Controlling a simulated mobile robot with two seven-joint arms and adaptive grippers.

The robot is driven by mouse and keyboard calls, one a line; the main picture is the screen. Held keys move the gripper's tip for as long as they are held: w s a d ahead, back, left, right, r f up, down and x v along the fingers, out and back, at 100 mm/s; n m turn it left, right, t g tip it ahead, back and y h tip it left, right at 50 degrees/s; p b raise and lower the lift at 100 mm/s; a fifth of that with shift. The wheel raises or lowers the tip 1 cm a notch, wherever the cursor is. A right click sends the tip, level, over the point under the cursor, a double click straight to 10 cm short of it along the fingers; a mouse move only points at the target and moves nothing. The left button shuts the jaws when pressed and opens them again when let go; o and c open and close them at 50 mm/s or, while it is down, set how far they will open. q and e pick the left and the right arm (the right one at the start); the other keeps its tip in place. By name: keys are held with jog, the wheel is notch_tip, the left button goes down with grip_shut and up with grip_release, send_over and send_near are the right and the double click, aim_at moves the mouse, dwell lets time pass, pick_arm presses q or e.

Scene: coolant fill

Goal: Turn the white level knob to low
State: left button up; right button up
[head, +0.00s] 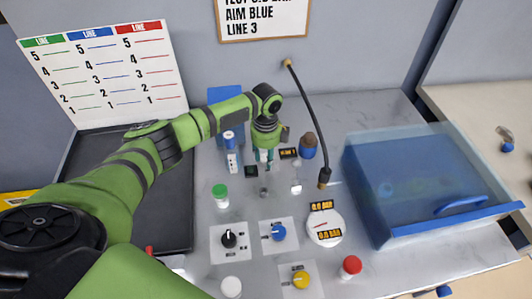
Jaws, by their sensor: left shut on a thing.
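My left arm reaches in from the left, and its gripper (265,160) points down at the back middle of the grey panel. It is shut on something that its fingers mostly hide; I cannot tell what. A small white piece (296,187) stands just right of the gripper. A round white cap or knob (231,287) is at the front edge. I cannot tell which white part is the level knob, and no low mark is readable. My right gripper is not in view.
A black knob (229,239), a blue knob (279,232), a yellow knob (301,280) and a red button (351,265) sit in front. A round gauge (325,229) reads 0.0 BAR. A dark hose (308,110) rises behind. A clear blue box (415,185) fills the right.

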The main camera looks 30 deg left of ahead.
aim_at(266, 157)
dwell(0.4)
pick_arm(q)
jog(key=o, duration=0.9)
jog(key=shift+c, duration=0.2)
notch_tip(266, 157, up, 12)
